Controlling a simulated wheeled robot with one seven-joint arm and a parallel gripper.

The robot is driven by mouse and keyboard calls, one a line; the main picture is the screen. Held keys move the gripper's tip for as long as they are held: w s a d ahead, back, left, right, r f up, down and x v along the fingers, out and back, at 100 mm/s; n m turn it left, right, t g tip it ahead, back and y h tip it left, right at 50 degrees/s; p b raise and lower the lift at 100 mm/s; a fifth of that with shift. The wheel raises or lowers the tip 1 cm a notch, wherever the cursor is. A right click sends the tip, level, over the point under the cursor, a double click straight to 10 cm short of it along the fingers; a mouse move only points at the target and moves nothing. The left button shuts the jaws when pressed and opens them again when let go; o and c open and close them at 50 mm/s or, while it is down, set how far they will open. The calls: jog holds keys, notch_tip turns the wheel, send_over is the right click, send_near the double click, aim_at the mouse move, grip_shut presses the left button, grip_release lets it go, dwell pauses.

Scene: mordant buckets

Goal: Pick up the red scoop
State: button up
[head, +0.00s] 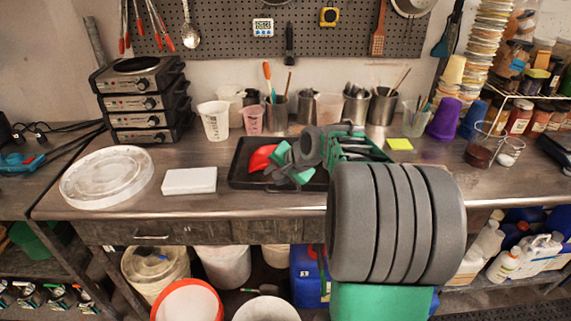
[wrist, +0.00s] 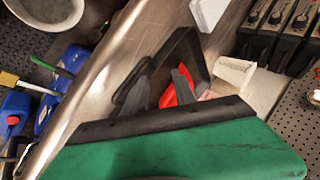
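The red scoop (head: 262,157) lies in the black tray (head: 240,181) on the metal workbench, toward the tray's left side. My gripper (head: 282,163) is over the tray, just right of the scoop, and my arm hides part of the tray. In the wrist view the red scoop (wrist: 168,98) shows between and behind the dark fingers of my gripper (wrist: 163,72). The fingers are apart, and one covers part of the scoop. I cannot tell whether they touch it. The black tray (wrist: 183,45) surrounds this spot.
A white block (head: 189,181) and a round white lid (head: 107,177) lie left of the tray. Cups and metal canisters (head: 381,106) with tools stand behind it. Stacked hot plates (head: 141,100) stand at back left. Bare bench shows in front of the tray.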

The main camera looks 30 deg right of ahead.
jog(key=w+d+m, duration=0.1)
jog(key=d, duration=0.2)
jog(key=d+f+m+t, duration=0.1)
jog(key=d, duration=0.2)
jog(key=w+d+f+m, duration=0.1)
jog(key=d+m, duration=0.1)
jog(key=d, duration=0.1)
jog(key=shift+w+d+f+t, duration=0.1)
jog(key=shift+w+d+t, duration=0.15)
jog(key=shift+w+t, duration=0.15)
jog(key=d+m, duration=0.1)
jog(key=d, duration=0.1)
jog(key=d+m+t, duration=0.1)
jog(key=d, duration=0.2)
jog(key=d+m+t, duration=0.1)
jog(key=d, duration=0.2)
jog(key=shift+w+f+m+b, duration=0.1)
jog(key=shift+f+m+b, duration=0.15)
jog(key=shift+m+b, duration=0.15)
jog(key=shift+w+d+f, duration=0.1)
jog(key=shift+w+d, duration=0.15)
jog(key=shift+d, duration=0.05)
jog(key=x, duration=0.3)
jog(key=p+x, duration=0.1)
jog(key=x, duration=0.3)
jog(key=shift+w+a, duration=0.1)
jog(key=shift+w, duration=0.15)
grip_shut()
jog(key=shift+r, duration=0.25)
